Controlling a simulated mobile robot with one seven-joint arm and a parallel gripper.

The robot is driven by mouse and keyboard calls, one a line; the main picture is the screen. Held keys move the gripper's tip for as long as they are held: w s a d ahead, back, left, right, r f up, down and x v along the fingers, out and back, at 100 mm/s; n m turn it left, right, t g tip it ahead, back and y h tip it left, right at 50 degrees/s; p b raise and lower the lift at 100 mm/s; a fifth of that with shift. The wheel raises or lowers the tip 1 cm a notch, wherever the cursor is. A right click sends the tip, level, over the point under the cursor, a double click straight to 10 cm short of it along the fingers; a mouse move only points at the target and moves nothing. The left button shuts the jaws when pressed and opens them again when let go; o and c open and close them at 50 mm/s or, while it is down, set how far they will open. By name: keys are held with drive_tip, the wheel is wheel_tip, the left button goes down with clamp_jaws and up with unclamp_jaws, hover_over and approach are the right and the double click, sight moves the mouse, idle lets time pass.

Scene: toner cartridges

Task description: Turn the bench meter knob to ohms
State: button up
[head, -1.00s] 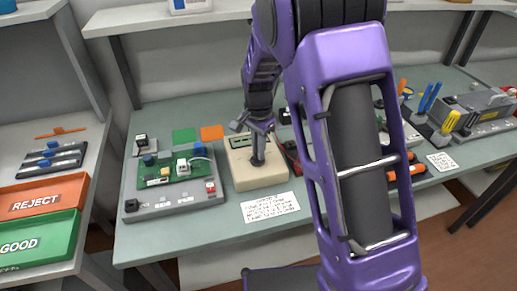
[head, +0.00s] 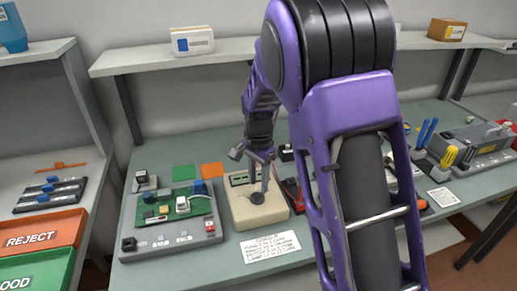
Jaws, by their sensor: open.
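The bench meter (head: 246,213) is a cream box on the grey-green bench, with a greenish display (head: 240,179) at its back. Its dark round knob (head: 258,198) is on the top face, partly visible under my gripper. My gripper (head: 264,189) is open and points down just above the knob, its fingers close to it. I cannot tell whether they touch it. The knob's markings and pointer are too small to read.
A grey fixture with a green circuit board (head: 177,208) stands left of the meter. A printed card (head: 270,247) lies in front. Red and green bins (head: 40,233) are at far left. A shelf (head: 230,57) runs behind.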

sight(259, 193)
wheel_tip(259, 193, up, 14)
drive_tip(key=p, duration=0.1)
drive_tip(key=shift+r, duration=0.2)
